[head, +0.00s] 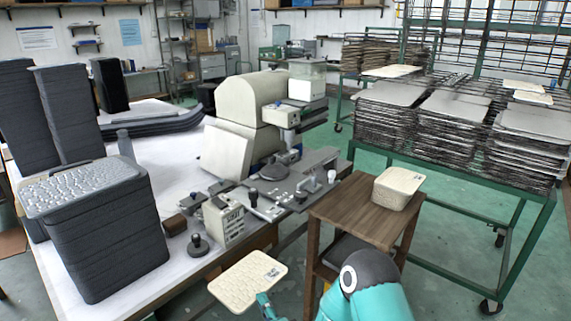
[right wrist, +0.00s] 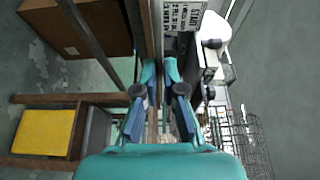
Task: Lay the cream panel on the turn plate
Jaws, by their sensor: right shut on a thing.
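A cream panel (head: 247,281) with a textured face and a small dark printed mark is in the head view at the bottom middle. It is tilted in the air in front of the white table. My right gripper (head: 264,300) is shut on its near lower edge. In the right wrist view the right gripper's fingers (right wrist: 159,75) are close together, and the panel is hard to make out there. A grey flat plate (head: 318,158) lies at the machine's base, beyond the panel; I cannot tell for certain which part is the turn plate. My left gripper is out of view.
A wooden stand (head: 345,212) holds a stack of cream panels (head: 398,188) to the right. A white box (head: 224,221) and a dark knobbed weight (head: 198,245) stand near the table's front edge. A dark stack (head: 105,240) fills the table's left. A green rack (head: 480,170) stands at right.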

